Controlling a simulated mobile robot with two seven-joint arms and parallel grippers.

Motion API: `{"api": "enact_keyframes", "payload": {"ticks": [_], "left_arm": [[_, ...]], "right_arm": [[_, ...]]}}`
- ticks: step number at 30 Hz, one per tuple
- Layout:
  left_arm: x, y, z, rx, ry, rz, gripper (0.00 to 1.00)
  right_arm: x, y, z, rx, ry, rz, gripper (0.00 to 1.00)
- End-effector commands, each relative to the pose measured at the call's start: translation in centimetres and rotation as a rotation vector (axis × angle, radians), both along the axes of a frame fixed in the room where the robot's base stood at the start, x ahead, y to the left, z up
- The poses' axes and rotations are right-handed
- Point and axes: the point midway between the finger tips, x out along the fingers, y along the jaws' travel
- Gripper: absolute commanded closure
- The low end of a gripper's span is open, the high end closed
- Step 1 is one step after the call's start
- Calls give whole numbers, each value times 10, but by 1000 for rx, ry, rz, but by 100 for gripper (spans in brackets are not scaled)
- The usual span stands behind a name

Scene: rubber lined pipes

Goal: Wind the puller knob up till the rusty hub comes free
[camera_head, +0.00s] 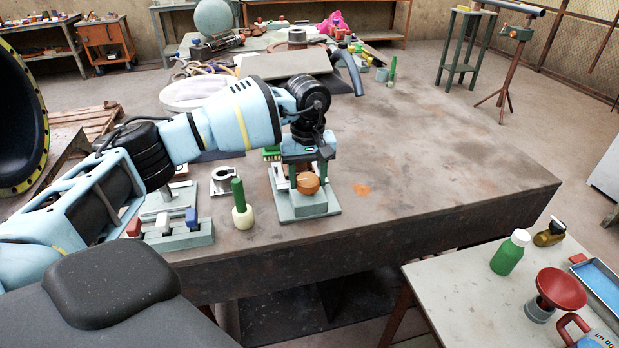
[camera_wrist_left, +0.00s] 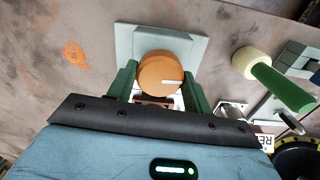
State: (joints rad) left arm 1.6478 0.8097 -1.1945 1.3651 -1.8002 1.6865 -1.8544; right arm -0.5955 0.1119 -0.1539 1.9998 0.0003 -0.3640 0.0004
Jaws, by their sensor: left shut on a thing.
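The orange puller knob (camera_head: 308,183) sits low over a grey-green base plate (camera_head: 310,209) near the table's front edge. In the left wrist view the round knob (camera_wrist_left: 160,73) has a white pointer mark facing right, and the pale base plate (camera_wrist_left: 190,45) shows behind it. My left gripper (camera_head: 307,174) reaches down from above and is shut on the knob, with a finger on either side. A small rusty brown part (camera_wrist_left: 152,101) shows beside the knob; I cannot tell if it is the hub. My right gripper is not in view.
A green-handled tool with a cream head (camera_head: 241,207) stands just left of the puller. A fixture with red, white and blue blocks (camera_head: 175,232) is farther left. The table to the right is clear. A side table holds a green bottle (camera_head: 509,254) and a red funnel-like piece (camera_head: 561,288).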

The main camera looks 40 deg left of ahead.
Motion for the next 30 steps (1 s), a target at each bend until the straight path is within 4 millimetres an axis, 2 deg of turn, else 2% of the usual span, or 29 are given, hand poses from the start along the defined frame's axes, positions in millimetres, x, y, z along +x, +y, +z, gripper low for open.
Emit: {"api": "enact_keyframes", "payload": {"ticks": [21, 30], "left_arm": [[0, 0, -1, 1, -1, -676, 73], [0, 0, 0, 1, -1, -906, 73]], "right_arm": [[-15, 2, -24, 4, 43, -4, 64], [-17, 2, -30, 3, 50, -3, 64]]}}
